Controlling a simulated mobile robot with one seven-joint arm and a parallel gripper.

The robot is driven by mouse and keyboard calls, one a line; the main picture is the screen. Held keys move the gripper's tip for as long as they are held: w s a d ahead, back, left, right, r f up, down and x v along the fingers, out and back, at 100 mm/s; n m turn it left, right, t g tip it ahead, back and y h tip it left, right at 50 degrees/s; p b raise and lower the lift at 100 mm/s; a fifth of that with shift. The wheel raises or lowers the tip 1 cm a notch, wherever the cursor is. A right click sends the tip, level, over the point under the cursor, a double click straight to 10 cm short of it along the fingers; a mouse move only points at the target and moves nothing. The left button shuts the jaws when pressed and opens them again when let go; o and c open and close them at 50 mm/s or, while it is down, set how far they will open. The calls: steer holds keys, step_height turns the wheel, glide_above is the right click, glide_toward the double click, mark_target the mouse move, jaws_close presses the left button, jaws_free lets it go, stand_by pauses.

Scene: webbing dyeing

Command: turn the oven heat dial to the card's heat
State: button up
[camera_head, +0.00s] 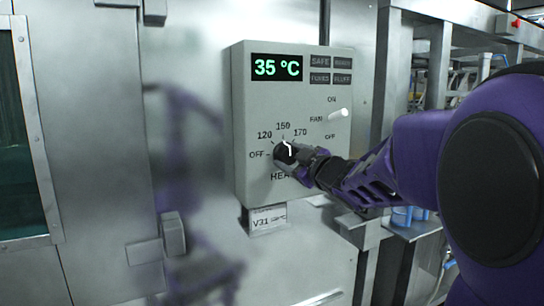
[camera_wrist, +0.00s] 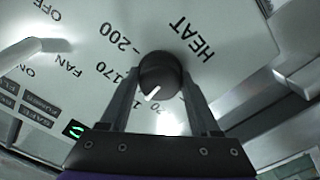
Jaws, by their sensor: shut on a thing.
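The black heat dial (camera_head: 284,152) sits low on the grey oven control panel, with printed marks OFF, 120, 150 and 170 around it in the head view. A 200 mark shows in the wrist view. My gripper (camera_head: 298,158) is shut on the dial, with one finger on each side of it (camera_wrist: 158,72). The dial's white pointer points up and slightly left in the head view, close to the 150 mark. The card (camera_head: 268,220) hangs under the panel and reads V31; its smaller heat text is too small to read surely.
The panel's green display (camera_head: 277,67) reads 35 °C, with small indicator labels beside it. A white fan switch (camera_head: 338,114) sticks out above and right of the dial. A door handle (camera_head: 173,235) stands out at lower left. Metal posts and shelving are at right.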

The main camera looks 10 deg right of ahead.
steer(key=shift+m, duration=0.5)
steer(key=o, duration=1.4)
steer(key=shift+c, duration=0.2)
